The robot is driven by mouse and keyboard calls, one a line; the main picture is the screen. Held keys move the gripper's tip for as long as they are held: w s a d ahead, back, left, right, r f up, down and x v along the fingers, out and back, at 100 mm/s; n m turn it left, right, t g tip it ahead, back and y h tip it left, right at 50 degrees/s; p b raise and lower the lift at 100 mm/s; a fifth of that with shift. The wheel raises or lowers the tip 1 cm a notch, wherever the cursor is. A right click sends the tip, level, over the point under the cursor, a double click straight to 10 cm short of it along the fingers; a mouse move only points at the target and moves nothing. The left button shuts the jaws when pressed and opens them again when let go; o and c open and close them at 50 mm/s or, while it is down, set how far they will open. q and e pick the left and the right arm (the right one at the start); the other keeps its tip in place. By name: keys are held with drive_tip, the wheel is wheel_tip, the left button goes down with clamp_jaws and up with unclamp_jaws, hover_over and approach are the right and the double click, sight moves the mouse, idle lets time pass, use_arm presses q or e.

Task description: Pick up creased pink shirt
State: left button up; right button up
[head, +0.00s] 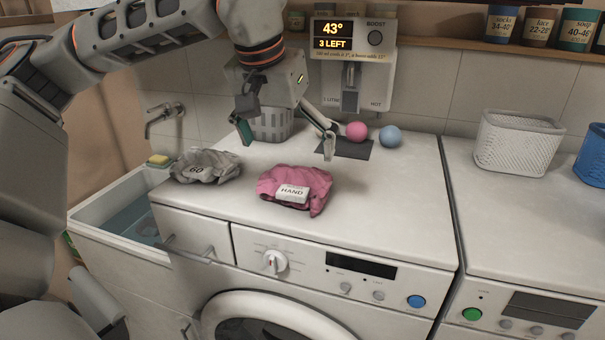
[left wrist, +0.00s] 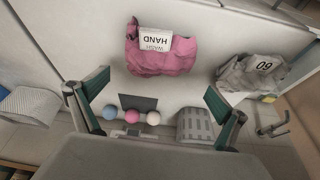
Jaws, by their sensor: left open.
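The creased pink shirt (head: 293,189) lies crumpled on top of the left washing machine, near its front edge, with a white label reading "HAND" on it. It also shows in the left wrist view (left wrist: 160,58), beyond the fingertips. My left gripper (head: 287,145) is open and empty above the machine top, behind the shirt and apart from it. Its two green-padded fingers are spread wide in the left wrist view (left wrist: 153,92). My right gripper is not in either view.
A grey cloth (head: 205,166) marked "60" lies left of the shirt. A grey basket (head: 272,125), a dark pad (head: 345,148), a pink ball (head: 356,131) and a blue ball (head: 390,136) are behind. A sink (head: 108,190) is at left. The machine top right of the shirt is clear.

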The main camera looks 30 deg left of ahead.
sight(292, 169)
use_arm(q)
drive_tip(key=shift+w+a+f, duration=0.1)
drive_tip(key=shift+w+f, duration=0.15)
drive_tip(key=shift+w, duration=0.05)
wheel_tip(292, 169, down, 2)
drive_tip(key=shift+f, duration=0.1)
drive_tip(key=x, duration=0.3)
drive_tip(key=shift+d+f, duration=0.2)
drive_tip(key=shift+f, duration=0.1)
drive_tip(key=shift+w+f+p, duration=0.3)
drive_tip(key=shift+f, duration=0.3)
drive_tip(key=c, duration=1.1)
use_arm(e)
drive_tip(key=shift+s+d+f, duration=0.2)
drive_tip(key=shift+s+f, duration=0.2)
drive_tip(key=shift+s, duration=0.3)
